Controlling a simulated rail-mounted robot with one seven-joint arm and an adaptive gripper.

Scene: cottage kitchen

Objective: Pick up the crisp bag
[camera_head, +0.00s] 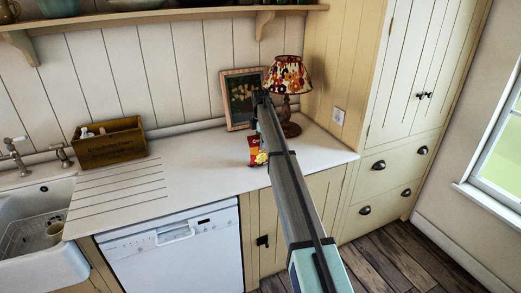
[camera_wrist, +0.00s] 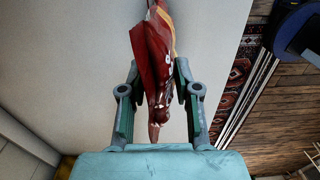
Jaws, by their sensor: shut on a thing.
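The crisp bag (camera_head: 254,148) is red with a yellow patch. In the head view it shows at the counter's right part, partly hidden behind my arm. In the wrist view the red crisp bag (camera_wrist: 152,50) runs down between the two fingers of my gripper (camera_wrist: 158,105). My gripper is shut on the bag's near end, with a finger on each side. In the head view my gripper is mostly hidden by my arm. I cannot tell whether the bag touches the counter.
A patterned lamp (camera_head: 290,78) and a framed picture (camera_head: 240,98) stand behind the bag. A wooden box (camera_head: 108,143) stands left on the white counter (camera_head: 200,168), near the sink (camera_head: 35,225). The counter between box and bag is clear. A tall cupboard (camera_head: 405,80) is on the right.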

